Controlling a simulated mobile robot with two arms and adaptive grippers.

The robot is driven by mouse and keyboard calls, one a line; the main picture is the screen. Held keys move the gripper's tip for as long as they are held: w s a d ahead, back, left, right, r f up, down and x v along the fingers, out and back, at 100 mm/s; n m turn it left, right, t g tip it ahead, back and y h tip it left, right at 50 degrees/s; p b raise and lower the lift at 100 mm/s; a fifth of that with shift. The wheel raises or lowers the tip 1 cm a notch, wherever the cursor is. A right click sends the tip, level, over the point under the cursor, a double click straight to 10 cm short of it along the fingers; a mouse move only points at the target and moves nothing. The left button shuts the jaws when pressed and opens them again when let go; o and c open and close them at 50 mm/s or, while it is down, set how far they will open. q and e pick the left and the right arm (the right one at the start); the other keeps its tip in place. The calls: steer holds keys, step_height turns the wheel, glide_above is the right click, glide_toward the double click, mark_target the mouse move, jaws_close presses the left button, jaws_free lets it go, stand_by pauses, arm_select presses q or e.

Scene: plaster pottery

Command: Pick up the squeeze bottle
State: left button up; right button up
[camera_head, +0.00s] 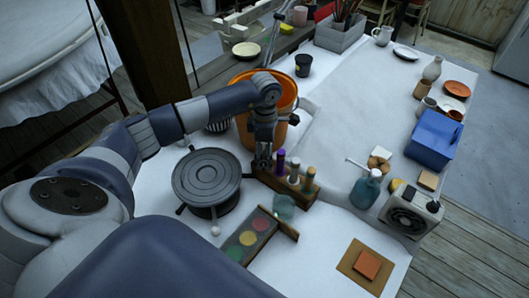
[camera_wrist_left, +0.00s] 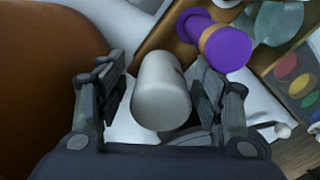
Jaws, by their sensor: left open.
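A wooden rack (camera_head: 287,183) holds several small squeeze bottles, one with a purple top (camera_head: 281,160) and others with pale or tan tops (camera_head: 309,175). My left gripper (camera_head: 262,160) is at the rack's left end, pointing down, open. In the left wrist view a pale grey-white bottle (camera_wrist_left: 160,92) lies between the open fingers (camera_wrist_left: 155,85), with narrow gaps seeming to show on both sides. The purple bottle (camera_wrist_left: 226,46) is just right of the right finger. In the head view my gripper hides the pale bottle. My right gripper is not in view.
An orange bucket (camera_head: 287,93) stands close behind my left gripper. A dark turntable (camera_head: 206,177) is to its left. A paint palette (camera_head: 245,240) and a clear glass (camera_head: 284,206) are in front. A teal bottle (camera_head: 365,190) stands to the right.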

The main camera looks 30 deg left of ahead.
arm_select(q)
steer(key=c, duration=0.7)
steer(key=shift+r, duration=0.1)
steer(key=shift+r+b, duration=1.9)
steer(key=shift+r, duration=7.05)
